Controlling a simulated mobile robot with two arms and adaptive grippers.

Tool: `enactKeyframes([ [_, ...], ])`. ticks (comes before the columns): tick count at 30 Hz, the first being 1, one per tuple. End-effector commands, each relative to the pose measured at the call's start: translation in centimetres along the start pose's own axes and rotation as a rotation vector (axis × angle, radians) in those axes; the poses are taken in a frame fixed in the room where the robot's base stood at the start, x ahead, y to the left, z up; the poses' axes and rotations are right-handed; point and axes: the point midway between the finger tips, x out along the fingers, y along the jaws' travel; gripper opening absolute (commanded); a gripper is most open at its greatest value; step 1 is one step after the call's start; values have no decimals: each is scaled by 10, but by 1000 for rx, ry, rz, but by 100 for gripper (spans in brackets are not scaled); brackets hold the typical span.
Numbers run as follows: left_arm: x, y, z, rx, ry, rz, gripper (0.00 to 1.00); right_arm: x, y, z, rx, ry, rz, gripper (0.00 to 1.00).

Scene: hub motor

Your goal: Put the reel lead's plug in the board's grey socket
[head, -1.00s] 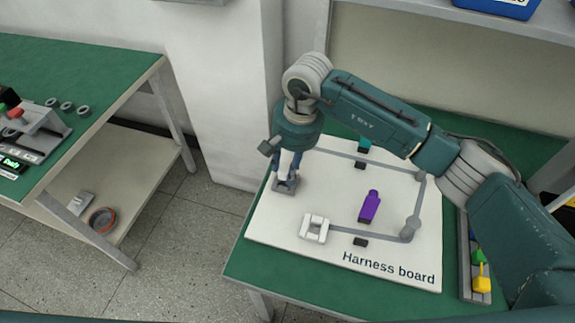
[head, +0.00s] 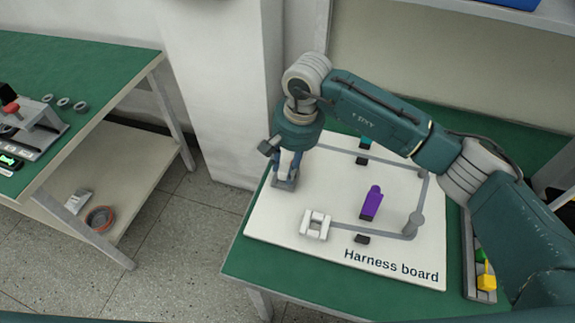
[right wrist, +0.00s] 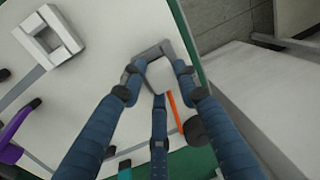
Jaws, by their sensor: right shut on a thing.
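My right gripper (head: 287,176) points down at the left edge of the white harness board (head: 280,222). In the right wrist view its fingers (right wrist: 157,78) are closed around a pale grey-white plug (right wrist: 160,72). An orange lead (right wrist: 174,112) runs from the plug towards a dark round piece (right wrist: 195,130). The grey socket (head: 283,186) is directly under the fingertips, and its grey edge shows beside the plug in the right wrist view (right wrist: 150,52). The plug is at the socket; how deep it sits is hidden by the fingers. My left gripper is out of view.
A white open block (head: 314,226) and a purple connector (head: 371,203) stand on the board to the right. A rail with yellow and green pieces (head: 485,278) lies along the right side. Another green bench (head: 100,75) is at the left, across a floor gap.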

Motion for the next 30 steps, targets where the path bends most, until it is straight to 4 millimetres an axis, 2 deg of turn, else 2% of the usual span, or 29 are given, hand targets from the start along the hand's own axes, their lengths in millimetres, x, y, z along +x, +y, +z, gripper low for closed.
enactKeyframes([
  [11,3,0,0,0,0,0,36,2,0,0,0,1,0,0],
  [12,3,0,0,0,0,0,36,2,0,0,0,0,0,33],
  [15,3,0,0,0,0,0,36,2,0,0,0,0,0,53],
  [25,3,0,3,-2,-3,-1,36,1,0,0,0,1,0,53],
  [30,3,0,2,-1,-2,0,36,-20,0,-2,0,4,-2,53],
])
